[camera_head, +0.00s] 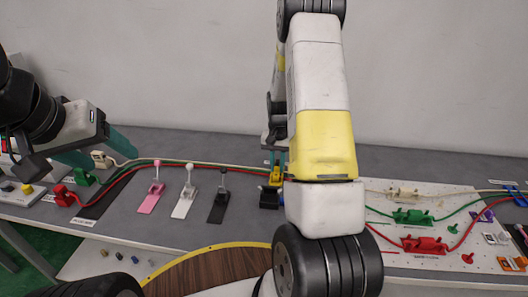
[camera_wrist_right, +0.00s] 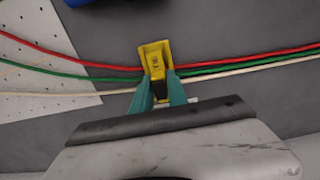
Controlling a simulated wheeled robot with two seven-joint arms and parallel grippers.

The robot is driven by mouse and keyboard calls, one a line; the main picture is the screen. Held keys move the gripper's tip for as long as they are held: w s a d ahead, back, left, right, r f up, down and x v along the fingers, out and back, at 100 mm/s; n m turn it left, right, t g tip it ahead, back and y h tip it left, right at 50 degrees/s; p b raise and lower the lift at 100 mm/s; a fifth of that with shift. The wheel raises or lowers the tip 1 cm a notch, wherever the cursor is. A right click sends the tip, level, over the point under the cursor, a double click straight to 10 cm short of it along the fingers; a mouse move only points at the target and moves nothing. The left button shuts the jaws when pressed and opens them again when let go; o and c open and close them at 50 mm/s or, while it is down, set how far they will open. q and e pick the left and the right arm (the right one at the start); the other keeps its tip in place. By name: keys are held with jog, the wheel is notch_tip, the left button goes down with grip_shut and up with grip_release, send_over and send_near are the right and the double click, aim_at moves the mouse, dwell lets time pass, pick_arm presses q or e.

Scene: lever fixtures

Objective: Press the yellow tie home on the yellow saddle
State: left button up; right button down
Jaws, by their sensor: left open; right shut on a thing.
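The yellow saddle (camera_wrist_right: 143,51) shows in the right wrist view as a yellow frame across the red, green and white cables. The yellow tie (camera_wrist_right: 155,64), a block with a small dark label, sits within the frame. I cannot tell how deep it is seated. My right gripper (camera_wrist_right: 160,88) is shut on the tie, its teal fingers at the near end. In the head view the right gripper (camera_head: 275,160) points down at the yellow pieces (camera_head: 275,174), partly hidden by my right arm. My left gripper (camera_head: 100,152) is open and empty at the far left.
Pink (camera_head: 151,200), white (camera_head: 183,205) and black (camera_head: 218,208) levers stand left of the saddle. A white perforated board (camera_head: 400,255) with green (camera_head: 412,216) and red (camera_head: 424,244) holders is at right. The cables run along the table.

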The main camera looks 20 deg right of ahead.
jog(key=shift+f, duration=0.25)
jog(key=c, duration=1.2)
grip_release()
jog(key=shift+c, duration=0.2)
jog(key=o, duration=0.5)
jog(key=shift+r, duration=0.15)
jog(key=shift+r, duration=3.4)
